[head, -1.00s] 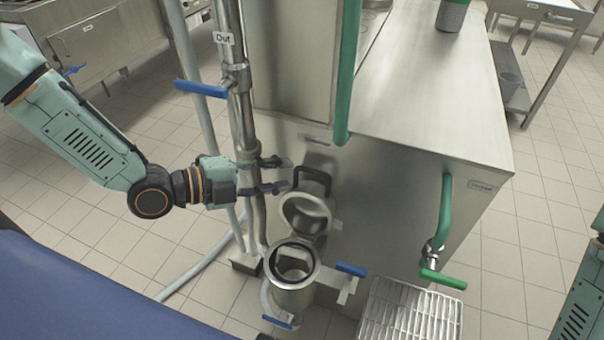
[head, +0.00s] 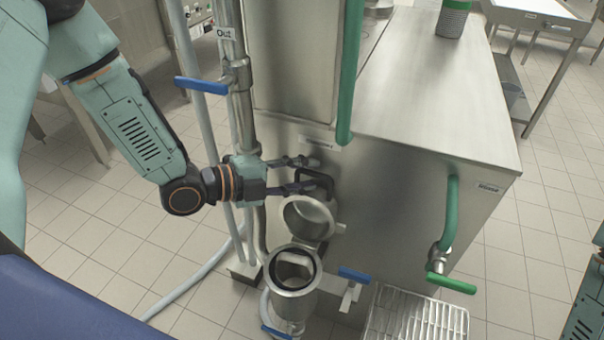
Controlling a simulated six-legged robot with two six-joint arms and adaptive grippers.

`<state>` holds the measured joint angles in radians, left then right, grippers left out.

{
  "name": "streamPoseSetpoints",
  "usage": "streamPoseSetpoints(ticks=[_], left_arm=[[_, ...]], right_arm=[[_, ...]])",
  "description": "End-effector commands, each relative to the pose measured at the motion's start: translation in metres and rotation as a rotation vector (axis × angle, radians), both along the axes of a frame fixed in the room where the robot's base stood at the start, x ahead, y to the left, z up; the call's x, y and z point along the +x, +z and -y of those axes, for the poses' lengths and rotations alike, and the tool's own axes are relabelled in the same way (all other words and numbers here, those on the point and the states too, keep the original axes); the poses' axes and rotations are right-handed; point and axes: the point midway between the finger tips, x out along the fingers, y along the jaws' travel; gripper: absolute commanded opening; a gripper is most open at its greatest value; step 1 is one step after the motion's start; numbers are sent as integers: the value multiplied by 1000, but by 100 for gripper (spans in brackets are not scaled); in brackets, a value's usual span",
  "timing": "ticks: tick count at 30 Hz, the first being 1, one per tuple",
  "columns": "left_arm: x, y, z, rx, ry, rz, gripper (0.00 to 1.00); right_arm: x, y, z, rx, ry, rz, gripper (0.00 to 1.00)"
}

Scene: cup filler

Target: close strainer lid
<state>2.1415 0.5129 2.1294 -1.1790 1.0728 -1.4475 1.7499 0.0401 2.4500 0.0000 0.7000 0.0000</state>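The strainer (head: 292,285) is a steel cylinder low in the middle of the head view, with a dark ring around its open mouth. Its round steel lid (head: 308,217) stands open behind the mouth, and a black handle (head: 327,179) rises at the lid's far side. My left gripper (head: 311,174) comes in from the left with its two dark fingers apart. Its fingertips are at the black handle, one finger in front and one behind; I cannot tell whether they touch it. My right gripper is out of view; only a bit of my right arm shows at the right edge.
A pipe (head: 246,120) with a blue-handled valve (head: 201,85) stands left of the steel cabinet (head: 400,190). A blue lever (head: 354,274) sits right of the strainer.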

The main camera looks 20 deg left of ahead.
Motion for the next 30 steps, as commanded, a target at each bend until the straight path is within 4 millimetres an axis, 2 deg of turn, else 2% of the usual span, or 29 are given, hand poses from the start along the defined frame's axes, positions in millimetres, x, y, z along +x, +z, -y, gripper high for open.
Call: streamPoseSetpoints(ticks=[2,13,30], left_arm=[[0,0,0,0,0,0,30],[0,0,0,0,0,0,0],[0,0,0,1,1,1,0]], right_arm=[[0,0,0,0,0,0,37],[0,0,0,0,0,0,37],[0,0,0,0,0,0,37]])
